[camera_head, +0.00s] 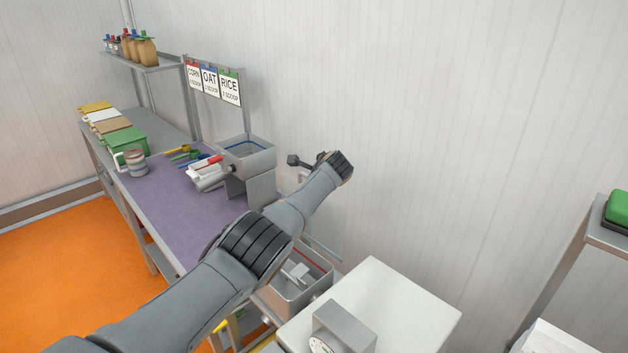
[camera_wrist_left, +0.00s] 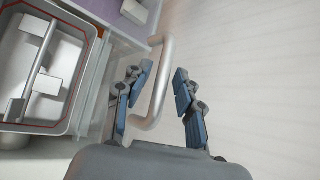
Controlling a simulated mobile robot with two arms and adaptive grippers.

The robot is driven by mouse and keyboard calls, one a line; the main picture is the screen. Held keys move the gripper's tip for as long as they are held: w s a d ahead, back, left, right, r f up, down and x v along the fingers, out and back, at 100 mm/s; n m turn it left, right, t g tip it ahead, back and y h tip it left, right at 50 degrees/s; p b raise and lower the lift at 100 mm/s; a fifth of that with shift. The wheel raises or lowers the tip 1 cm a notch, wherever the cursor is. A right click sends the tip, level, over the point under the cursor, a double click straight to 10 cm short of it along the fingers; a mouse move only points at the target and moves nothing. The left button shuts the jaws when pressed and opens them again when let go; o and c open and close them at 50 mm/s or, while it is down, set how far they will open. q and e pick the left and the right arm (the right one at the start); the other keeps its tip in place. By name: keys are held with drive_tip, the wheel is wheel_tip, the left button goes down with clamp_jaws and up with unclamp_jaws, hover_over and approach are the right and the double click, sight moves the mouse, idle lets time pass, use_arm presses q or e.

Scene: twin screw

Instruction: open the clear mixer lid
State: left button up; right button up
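The mixer tub (camera_head: 306,300) has a red rim, and its metal paddle is plainly visible inside. The tub is also at the left of the wrist view (camera_wrist_left: 86,104). The clear lid (camera_head: 327,232) is faint and appears raised steeply at the tub's far side. In the wrist view the clear lid (camera_wrist_left: 114,62) is beside the tub, with a pale bar handle (camera_wrist_left: 158,82). My left gripper (camera_wrist_left: 157,84) is open, its fingers on either side of the handle, with gaps visible. In the head view my arm mostly hides this gripper (camera_head: 307,163). My right gripper is not in view.
A purple-matted bench (camera_head: 165,205) with a metal hopper (camera_head: 247,160), scoops and a mug (camera_head: 133,162) is at left. A white-topped cabinet (camera_head: 395,305) stands right of the tub. The wall is close behind my gripper. A shelf with a green item (camera_head: 617,208) is at far right.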

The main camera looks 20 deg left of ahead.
use_arm(q)
drive_tip(key=shift+s+d+r, duration=0.1)
drive_tip(key=shift+d+r, duration=0.05)
drive_tip(key=shift+d, duration=0.05)
drive_tip(key=v, duration=1.1)
drive_tip(key=shift+s+r, duration=0.15)
drive_tip(key=shift+d, duration=0.1)
